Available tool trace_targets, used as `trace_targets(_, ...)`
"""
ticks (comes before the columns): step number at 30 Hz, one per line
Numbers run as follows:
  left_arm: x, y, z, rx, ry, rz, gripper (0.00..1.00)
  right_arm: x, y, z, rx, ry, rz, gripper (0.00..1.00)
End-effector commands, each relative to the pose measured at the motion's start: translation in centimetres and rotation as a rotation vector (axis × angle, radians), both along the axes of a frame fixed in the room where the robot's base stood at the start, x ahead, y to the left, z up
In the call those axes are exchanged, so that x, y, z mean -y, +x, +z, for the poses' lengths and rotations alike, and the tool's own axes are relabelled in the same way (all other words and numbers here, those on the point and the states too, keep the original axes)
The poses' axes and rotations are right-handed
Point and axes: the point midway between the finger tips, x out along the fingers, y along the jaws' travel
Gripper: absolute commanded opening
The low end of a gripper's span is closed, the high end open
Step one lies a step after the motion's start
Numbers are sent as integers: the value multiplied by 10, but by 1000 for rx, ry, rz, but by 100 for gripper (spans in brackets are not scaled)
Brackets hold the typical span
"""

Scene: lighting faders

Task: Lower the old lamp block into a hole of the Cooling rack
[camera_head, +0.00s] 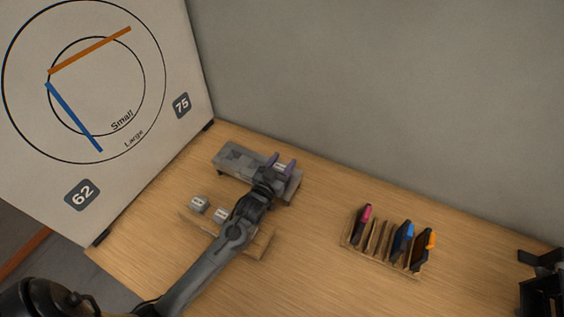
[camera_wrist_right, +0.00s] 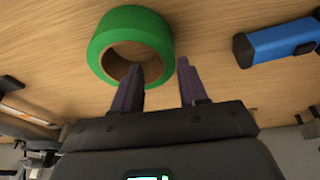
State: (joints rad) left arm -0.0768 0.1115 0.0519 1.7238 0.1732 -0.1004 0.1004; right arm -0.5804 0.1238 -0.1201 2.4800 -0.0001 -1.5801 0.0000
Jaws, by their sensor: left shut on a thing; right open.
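My left gripper (camera_head: 280,163), with purple fingertips, is over the right part of a grey slab-like unit (camera_head: 233,158) on short legs at the back of the table. It is shut on a small pale block (camera_head: 280,167), taken as the old lamp block. I cannot tell whether the block is in the unit or above it. Two similar grey blocks, one of them the left block (camera_head: 199,203), sit on a low wooden rack (camera_head: 259,243), partly hidden by my left arm. No readable label shows which is the Cooling rack. My right gripper (camera_wrist_right: 160,84) is open and empty.
A slotted wooden holder (camera_head: 382,256) with pink, blue and orange-tipped items stands to the right. A white board (camera_head: 100,170) with dials stands at the left. The right wrist view shows a green ring (camera_wrist_right: 103,40) near the fingertips and a blue item (camera_wrist_right: 280,42).

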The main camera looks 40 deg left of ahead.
Motion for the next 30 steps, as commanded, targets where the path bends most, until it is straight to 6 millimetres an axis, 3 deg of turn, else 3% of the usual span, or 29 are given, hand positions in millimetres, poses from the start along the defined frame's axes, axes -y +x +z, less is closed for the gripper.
trace_targets(30, -1, -1, -13, -6, 0, 1, 21, -2, 0, -1, 0, 8, -5, 43)
